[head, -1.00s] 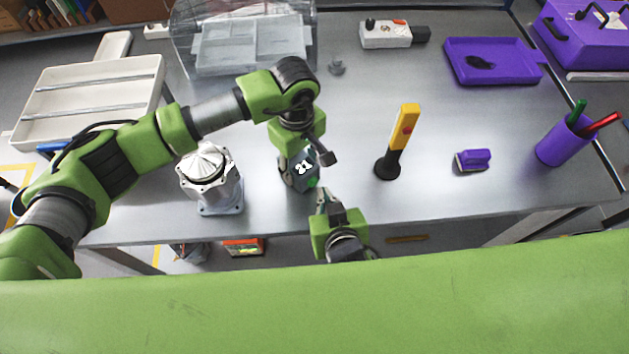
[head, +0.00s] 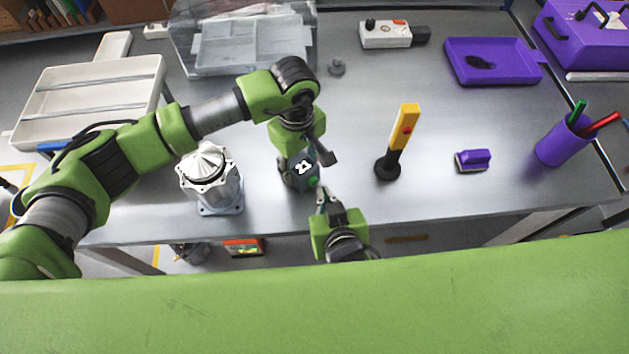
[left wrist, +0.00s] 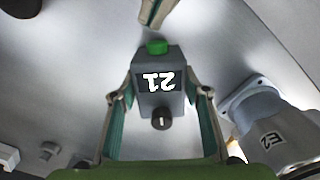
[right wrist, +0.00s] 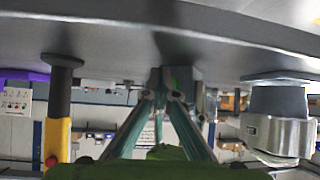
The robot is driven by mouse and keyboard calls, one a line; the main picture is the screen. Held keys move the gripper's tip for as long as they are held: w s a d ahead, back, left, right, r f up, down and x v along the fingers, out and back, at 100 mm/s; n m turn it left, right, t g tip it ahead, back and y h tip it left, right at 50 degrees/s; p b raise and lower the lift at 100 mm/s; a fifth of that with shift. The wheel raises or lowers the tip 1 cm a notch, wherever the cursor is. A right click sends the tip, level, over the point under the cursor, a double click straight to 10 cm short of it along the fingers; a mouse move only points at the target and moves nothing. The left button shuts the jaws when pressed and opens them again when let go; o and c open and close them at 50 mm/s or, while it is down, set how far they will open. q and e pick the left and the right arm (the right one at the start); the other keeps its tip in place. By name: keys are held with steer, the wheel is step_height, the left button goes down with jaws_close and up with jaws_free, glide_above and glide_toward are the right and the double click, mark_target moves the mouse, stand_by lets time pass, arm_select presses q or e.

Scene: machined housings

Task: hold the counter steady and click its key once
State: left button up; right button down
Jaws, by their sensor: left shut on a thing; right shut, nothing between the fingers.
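The counter is a small dark grey box with a white-digit display, a green key at one end and a black knob at the other. It shows in the head view (head: 303,170) and the left wrist view (left wrist: 158,102). My left gripper (left wrist: 160,98) is shut on the counter's sides, from above at the table. The green key (left wrist: 157,47) is uncovered and faces my right gripper. My right gripper (head: 322,192) is shut and empty, its tips close to the key with a small gap in the left wrist view. In the right wrist view its fingers partly hide the counter.
A metal housing (head: 211,182) stands left of the counter. A yellow-and-black upright tool (head: 398,142) stands to the right, with a purple brush-like block (head: 473,160) beyond. The table's front edge runs just behind my right gripper.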

steer(key=shift+w+a, duration=0.1)
steer(key=shift+w+a+r, duration=0.1)
steer(key=shift+w+a, duration=0.05)
steer(key=shift+w, duration=0.15)
steer(key=shift+w+a, duration=0.35)
steer(key=shift+w, duration=0.3)
stand_by(0.9)
steer(key=shift+s+r, duration=0.1)
steer(key=shift+r, duration=0.05)
stand_by(0.4)
steer(key=shift+s+d+r, duration=0.2)
steer(key=shift+s+r, duration=0.05)
steer(key=shift+s+a, duration=0.1)
steer(key=shift+s, duration=0.3)
steer(key=shift+s+d+r, duration=0.1)
steer(key=shift+s+d, duration=1.55)
steer(key=shift+s, duration=0.3)
